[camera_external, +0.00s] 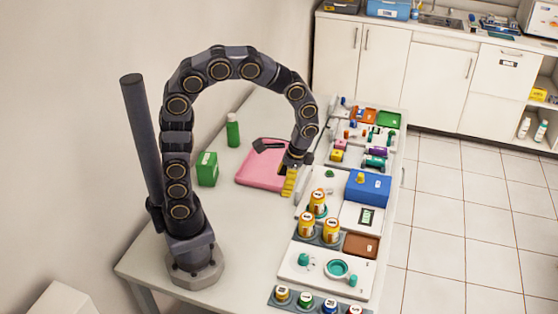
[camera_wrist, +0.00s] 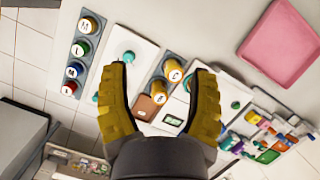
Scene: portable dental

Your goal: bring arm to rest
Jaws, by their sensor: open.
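My gripper (camera_external: 289,182) hangs from the arched arm over the table, beside the right edge of the pink tray. In the wrist view its two yellow ribbed fingers (camera_wrist: 160,90) are spread apart with nothing held between them. The arm rises from its base at the table's left, arches over and points down at the gripper. The wrist view looks across the table, with orange-yellow jars (camera_wrist: 174,70) beyond the fingers. The gap between the fingertips and the table is hard to judge.
The pink tray (camera_external: 262,178) lies mid-table, near a green box (camera_external: 207,169) and a green bottle (camera_external: 233,131). Along the right side are a blue box (camera_external: 368,188), yellow jars (camera_external: 306,226), a brown tray (camera_external: 360,245) and several lidded jars (camera_external: 305,299). The front left tabletop is clear.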

